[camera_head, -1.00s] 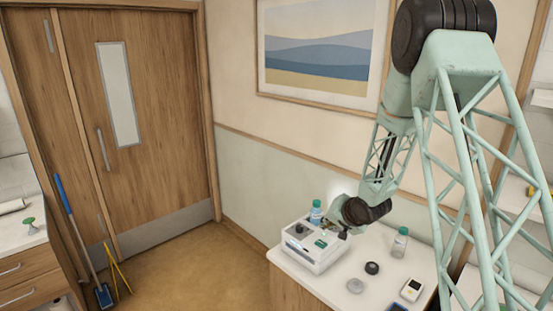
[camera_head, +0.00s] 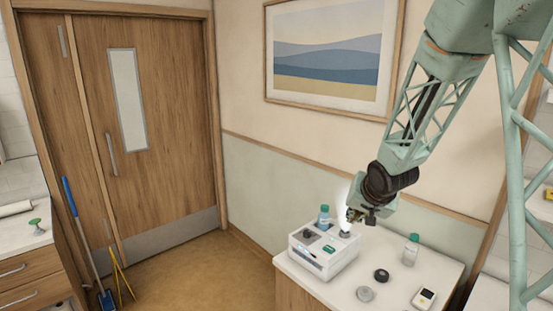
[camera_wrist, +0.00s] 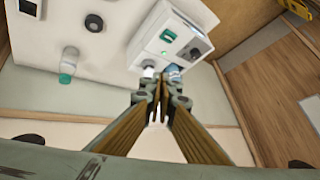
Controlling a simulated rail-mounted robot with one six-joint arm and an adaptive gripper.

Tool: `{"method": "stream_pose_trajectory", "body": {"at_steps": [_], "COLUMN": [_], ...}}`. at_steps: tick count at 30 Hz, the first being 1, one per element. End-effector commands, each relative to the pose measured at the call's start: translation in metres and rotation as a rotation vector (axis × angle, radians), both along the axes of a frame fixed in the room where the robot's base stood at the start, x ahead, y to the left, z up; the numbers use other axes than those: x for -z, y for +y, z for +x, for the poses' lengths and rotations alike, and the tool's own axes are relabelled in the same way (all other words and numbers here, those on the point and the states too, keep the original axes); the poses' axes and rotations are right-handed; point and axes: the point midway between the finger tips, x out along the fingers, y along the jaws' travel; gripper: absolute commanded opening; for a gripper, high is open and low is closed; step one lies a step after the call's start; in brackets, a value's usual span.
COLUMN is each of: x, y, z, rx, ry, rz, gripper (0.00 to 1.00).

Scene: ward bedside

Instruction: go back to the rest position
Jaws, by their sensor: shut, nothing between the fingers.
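My gripper (camera_head: 352,217) is above the back right part of a white box-shaped device (camera_head: 322,262) on the bedside table. In the wrist view my gripper (camera_wrist: 158,92) shows its two fingers together with nothing between them. The white device (camera_wrist: 172,40) lies beyond the fingertips there, with a green button or screen on its face. The gripper looks apart from the device, though the gap is hard to judge.
A bottle with a teal cap (camera_head: 324,218) stands behind the device, and a clear bottle (camera_head: 410,250) stands to the right. A black disc (camera_head: 381,276), a grey disc (camera_head: 365,293) and a small white meter (camera_head: 424,298) lie on the white tabletop (camera_head: 400,281). A door (camera_head: 160,130) is at left.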

Motion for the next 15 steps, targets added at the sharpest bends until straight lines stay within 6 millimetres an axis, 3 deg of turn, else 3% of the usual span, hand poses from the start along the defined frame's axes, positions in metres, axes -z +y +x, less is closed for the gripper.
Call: {"method": "stream_pose_trajectory", "body": {"at_steps": [15], "x": [-0.045], "y": [-0.010], "z": [-0.077], "rx": [-0.010], "ry": [0.051], "rz": [-0.098], "gripper": [0.00]}}
